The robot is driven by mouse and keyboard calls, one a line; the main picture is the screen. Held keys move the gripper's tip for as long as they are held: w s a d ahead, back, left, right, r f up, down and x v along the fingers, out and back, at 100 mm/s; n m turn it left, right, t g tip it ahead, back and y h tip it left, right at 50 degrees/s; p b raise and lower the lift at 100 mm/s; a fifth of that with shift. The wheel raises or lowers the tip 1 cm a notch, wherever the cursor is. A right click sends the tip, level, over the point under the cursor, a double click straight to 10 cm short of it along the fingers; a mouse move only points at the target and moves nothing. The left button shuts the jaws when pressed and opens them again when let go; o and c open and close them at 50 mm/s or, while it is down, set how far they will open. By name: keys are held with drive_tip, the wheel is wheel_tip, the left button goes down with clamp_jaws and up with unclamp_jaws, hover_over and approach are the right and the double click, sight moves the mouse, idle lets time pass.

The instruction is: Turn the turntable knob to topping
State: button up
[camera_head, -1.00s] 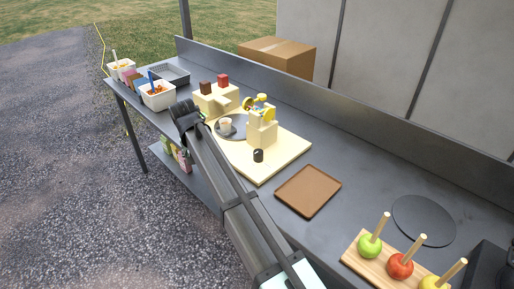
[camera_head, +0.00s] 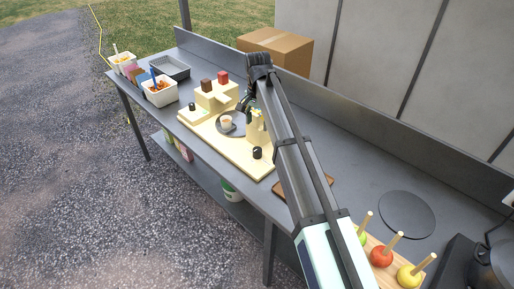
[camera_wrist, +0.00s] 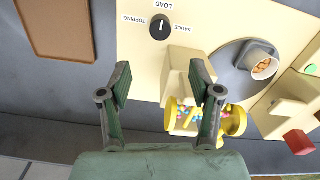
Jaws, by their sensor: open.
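The black turntable knob (camera_head: 257,152) stands at the near corner of the cream board (camera_head: 215,143). In the wrist view the knob (camera_wrist: 160,27) sits between the labels TOPPING, LOAD and SAUCE, and its white mark points toward LOAD. The grey turntable (camera_wrist: 222,78) carries a small cup (camera_wrist: 262,63) with orange bits inside. My gripper (camera_wrist: 162,76) is open and empty, its fingers apart over the board side near the yellow topping dispenser (camera_wrist: 190,115). The knob lies beyond the fingertips, not touched. In the head view my arm partly covers the dispenser.
A brown tray (camera_wrist: 58,25) lies beside the board. A block with a brown and a red button (camera_head: 222,77) stands on the board's far side. Candy apples (camera_head: 381,256) are at the near right, and tubs (camera_head: 160,93) at the far left.

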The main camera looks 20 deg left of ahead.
sight(257, 149)
wheel_tip(257, 149, down, 14)
drive_tip(key=p, duration=0.3)
drive_tip(key=shift+p, duration=0.3)
drive_tip(key=c, duration=1.1)
